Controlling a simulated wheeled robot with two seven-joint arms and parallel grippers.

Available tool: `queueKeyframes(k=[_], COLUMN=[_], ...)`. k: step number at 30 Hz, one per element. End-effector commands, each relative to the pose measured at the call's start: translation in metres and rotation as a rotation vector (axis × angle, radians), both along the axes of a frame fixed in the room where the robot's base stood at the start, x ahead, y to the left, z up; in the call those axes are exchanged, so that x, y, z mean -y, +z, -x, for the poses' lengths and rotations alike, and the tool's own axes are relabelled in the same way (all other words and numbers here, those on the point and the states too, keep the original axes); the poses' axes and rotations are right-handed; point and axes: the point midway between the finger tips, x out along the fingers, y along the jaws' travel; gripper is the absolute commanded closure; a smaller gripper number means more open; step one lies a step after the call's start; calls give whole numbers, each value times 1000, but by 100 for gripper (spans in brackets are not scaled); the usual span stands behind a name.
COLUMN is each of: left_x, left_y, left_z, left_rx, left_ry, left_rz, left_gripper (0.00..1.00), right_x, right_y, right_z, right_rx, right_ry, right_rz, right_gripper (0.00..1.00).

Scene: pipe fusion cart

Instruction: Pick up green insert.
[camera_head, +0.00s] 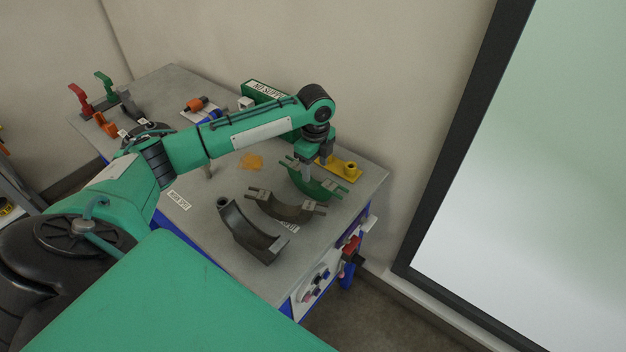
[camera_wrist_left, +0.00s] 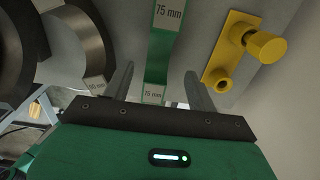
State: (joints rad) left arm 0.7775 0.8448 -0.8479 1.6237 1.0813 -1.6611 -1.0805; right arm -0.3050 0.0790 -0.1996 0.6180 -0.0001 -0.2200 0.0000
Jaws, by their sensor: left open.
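The green insert (camera_head: 318,187) is a half-ring with grey tabs at its ends, at the right end of the grey table. In the left wrist view it is a green band (camera_wrist_left: 159,58) marked "75 mm". My left gripper (camera_head: 313,170) points down right at the insert and partly covers it. In the wrist view the left gripper's fingers (camera_wrist_left: 159,84) stand apart, one on each side of the green band, with gaps showing. No grip on it shows. My right gripper is not in view.
A grey-brown half-ring insert (camera_head: 285,208) and a larger dark half-ring (camera_head: 247,233) lie nearby, left of the green one. A yellow bracket with a knob (camera_wrist_left: 232,50) stands close on the right. A green box (camera_head: 262,90) is behind. The wall borders the table's far side.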

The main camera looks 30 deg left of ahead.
Motion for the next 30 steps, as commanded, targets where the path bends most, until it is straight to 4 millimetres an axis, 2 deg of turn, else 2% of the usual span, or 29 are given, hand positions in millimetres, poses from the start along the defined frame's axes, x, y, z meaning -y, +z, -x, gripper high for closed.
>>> queueKeyframes(k=[2,5,9,13,19,22,28,29,30], left_x=[0,0,-1,-4,-7,-7,-7,-7,-7], left_y=[-13,-25,-33,-47,-76,-83,-84,-84,-84], left_z=[0,0,0,3,4,4,3,3,3], left_rx=[-3,-2,0,-3,-1,0,1,1,1], left_ry=[2,1,1,2,0,0,0,0,0], left_rz=[0,0,0,-1,0,-1,-1,-1,-1], left_gripper=[42,42,42,42,42,42,42,44,52], right_x=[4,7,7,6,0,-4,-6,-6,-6], right_y=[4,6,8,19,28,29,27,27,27], right_z=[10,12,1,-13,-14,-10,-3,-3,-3], right_rx=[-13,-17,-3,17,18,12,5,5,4], right_ry=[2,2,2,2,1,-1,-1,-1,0], right_rz=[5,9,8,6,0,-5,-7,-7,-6], right_gripper=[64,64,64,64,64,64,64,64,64])
